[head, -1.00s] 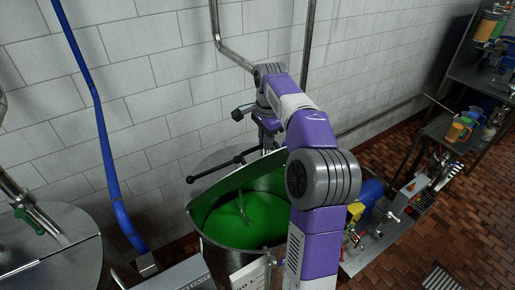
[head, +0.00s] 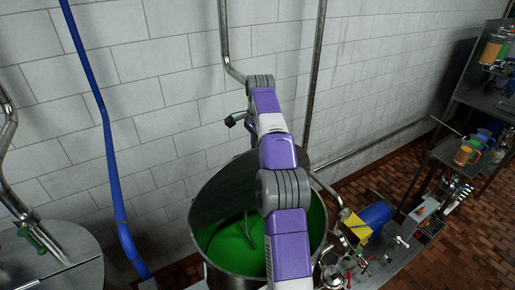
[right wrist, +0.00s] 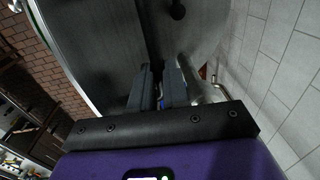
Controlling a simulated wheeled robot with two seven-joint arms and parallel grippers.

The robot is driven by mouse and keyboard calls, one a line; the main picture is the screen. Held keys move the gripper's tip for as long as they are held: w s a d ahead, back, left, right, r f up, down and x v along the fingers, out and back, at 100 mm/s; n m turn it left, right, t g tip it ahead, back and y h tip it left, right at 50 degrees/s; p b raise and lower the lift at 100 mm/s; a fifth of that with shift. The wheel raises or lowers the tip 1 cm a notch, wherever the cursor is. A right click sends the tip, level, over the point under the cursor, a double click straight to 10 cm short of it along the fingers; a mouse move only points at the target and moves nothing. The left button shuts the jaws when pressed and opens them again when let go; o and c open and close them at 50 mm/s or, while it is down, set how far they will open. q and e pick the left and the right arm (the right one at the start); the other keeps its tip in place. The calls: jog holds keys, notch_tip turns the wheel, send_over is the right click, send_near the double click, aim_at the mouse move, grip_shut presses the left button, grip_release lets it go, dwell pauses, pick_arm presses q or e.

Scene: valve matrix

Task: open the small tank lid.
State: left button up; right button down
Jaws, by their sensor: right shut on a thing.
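The small tank (head: 240,268) stands open at the bottom centre of the head view, with green liquid (head: 225,240) inside. Its lid (head: 222,190) appears raised at the back of the opening, with its dark underside towards me. My right arm crosses in front of the tank and hides part of it and of the lid. In the right wrist view, my right gripper (right wrist: 158,82) is closed against the grey lid (right wrist: 100,45), apparently on its handle. The grip point is mostly hidden by the fingers. My left gripper is not in view.
A blue hose (head: 108,150) runs down the tiled wall to the left. Another round metal tank top (head: 60,265) is at the lower left. A blue and yellow pump (head: 370,220) stands right of the tank. Shelving with containers (head: 468,152) is farther right.

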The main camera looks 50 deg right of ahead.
jog(key=shift+f, duration=0.4)
jog(key=c, duration=1.3)
grip_release()
jog(key=shift+w, duration=0.1)
jog(key=shift+o, duration=0.9)
jog(key=shift+w+d, duration=0.15)
jog(key=shift+d, duration=0.05)
jog(key=shift+r, duration=0.1)
jog(key=shift+s+a+r, duration=0.1)
jog(key=shift+s+a, duration=0.1)
jog(key=shift+s, duration=0.1)
